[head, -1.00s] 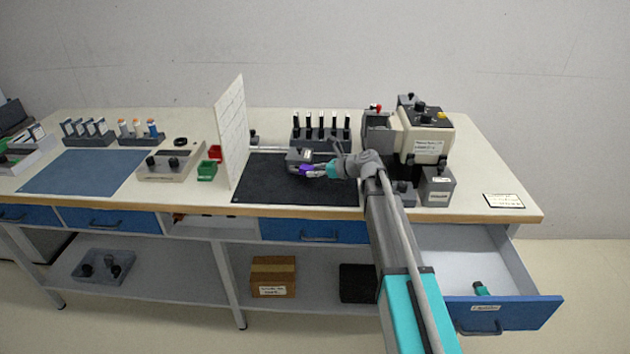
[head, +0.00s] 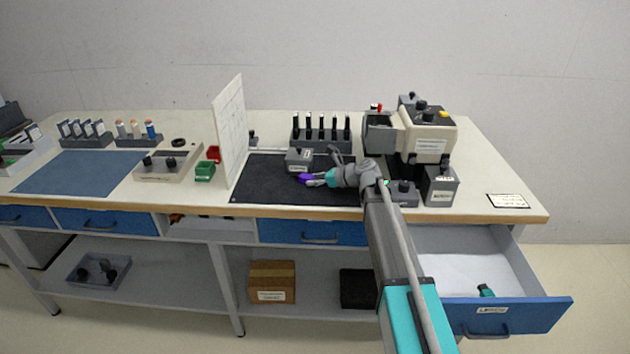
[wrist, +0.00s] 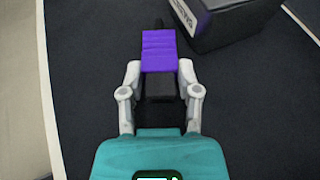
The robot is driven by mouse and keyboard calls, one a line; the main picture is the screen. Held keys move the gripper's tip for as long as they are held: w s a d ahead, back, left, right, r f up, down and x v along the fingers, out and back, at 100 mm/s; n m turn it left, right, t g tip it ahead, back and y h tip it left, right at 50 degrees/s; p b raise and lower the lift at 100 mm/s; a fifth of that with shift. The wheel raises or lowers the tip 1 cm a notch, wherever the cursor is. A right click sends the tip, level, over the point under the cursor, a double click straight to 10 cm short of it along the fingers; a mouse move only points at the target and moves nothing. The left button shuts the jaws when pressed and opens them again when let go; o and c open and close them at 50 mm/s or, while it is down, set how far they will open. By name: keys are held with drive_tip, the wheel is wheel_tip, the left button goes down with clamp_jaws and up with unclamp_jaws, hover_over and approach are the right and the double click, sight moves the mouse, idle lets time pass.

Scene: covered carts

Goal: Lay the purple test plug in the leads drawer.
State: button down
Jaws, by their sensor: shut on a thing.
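The purple test plug (wrist: 159,50) is between the fingers of my gripper (wrist: 160,85) in the wrist view. The fingers are shut on its dark rear part, and its purple body points away from me. In the head view the purple plug (head: 305,178) shows at the tip of my gripper (head: 318,178), over the black mat. Whether it touches the mat is hard to tell. The open drawer (head: 530,312) at the lower right has a blue front with a label that is too small to read surely. A small dark green item (head: 486,291) lies in it.
A grey box (head: 299,159) stands on the black mat (head: 265,185) just behind the plug. A white upright panel (head: 230,135) stands to the left. A cream instrument (head: 425,140) and a grey labelled box (head: 440,187) stand right of my arm. Most of the drawer floor is bare.

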drive_tip(key=shift+c, duration=1.6)
unclamp_jaws()
drive_tip(key=shift+r, duration=0.1)
drive_tip(key=shift+s+d+r+p, duration=0.1)
drive_tip(key=shift+d+r+p, duration=0.05)
drive_tip(key=shift+p, duration=0.2)
drive_tip(key=p+v, duration=0.3)
drive_tip(key=v, duration=0.6)
drive_tip(key=shift+s+d+r+p, duration=0.2)
drive_tip(key=shift+d+p, duration=0.1)
drive_tip(key=shift+p, duration=0.1)
drive_tip(key=shift+v, duration=0.9)
